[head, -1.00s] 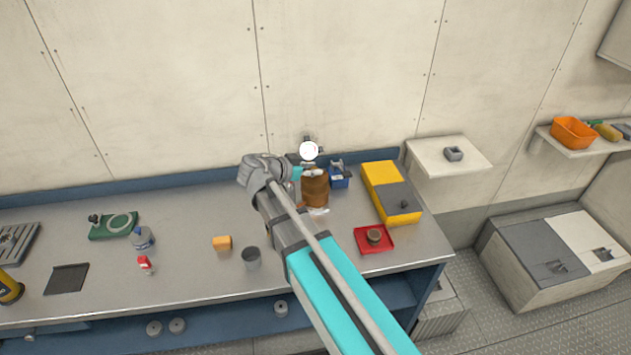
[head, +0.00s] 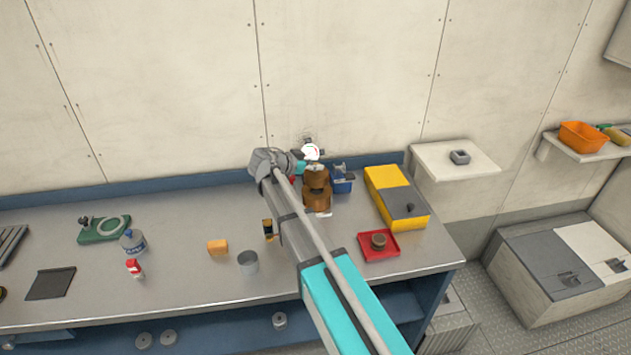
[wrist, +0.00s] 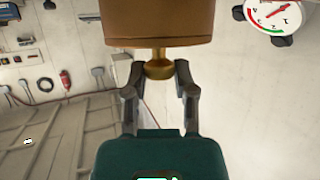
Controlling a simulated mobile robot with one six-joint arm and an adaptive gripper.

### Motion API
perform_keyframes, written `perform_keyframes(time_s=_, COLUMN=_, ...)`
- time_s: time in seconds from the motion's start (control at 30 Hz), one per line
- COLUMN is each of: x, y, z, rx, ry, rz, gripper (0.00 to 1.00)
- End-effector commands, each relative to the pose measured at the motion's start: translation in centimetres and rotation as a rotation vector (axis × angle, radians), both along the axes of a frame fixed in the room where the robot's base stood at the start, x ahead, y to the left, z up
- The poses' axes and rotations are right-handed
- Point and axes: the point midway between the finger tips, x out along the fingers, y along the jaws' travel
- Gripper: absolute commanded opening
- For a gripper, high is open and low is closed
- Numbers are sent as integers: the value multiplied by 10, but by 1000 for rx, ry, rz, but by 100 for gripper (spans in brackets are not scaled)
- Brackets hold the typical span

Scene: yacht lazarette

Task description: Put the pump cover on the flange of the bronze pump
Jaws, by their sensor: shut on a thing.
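My gripper (wrist: 158,90) is shut on the narrow bronze knob (wrist: 158,66) of the pump cover, seen in the wrist view. The cover's wide brown-bronze body (wrist: 158,22) fills the top of that view and runs out of frame. In the head view, my gripper (head: 304,168) is at the back of the bench, largely hidden by my arm. The bronze cover (head: 316,179) shows just to its right. The bronze pump (head: 317,201) stands directly below it in the picture. Whether cover and flange touch, I cannot tell; the flange is not clearly visible.
A dial gauge (head: 311,151) on the wall is close behind; it also shows in the wrist view (wrist: 270,14). A blue container (head: 342,183) stands just right of the pump. Further right are a yellow-and-grey box (head: 397,194) and a red tray (head: 363,250). A grey cup (head: 248,263) stands left.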

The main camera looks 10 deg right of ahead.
Motion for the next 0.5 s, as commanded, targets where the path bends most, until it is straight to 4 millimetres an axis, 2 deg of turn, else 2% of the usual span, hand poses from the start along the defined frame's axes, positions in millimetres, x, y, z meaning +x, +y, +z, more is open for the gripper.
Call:
perform_keyframes(time_s=0.1, x=7, y=-1, z=-9, rx=-1, ry=0, rz=0, gripper=0)
perform_keyframes(time_s=0.5, x=8, y=-2, z=-10, rx=-1, ry=0, rz=0, gripper=0)
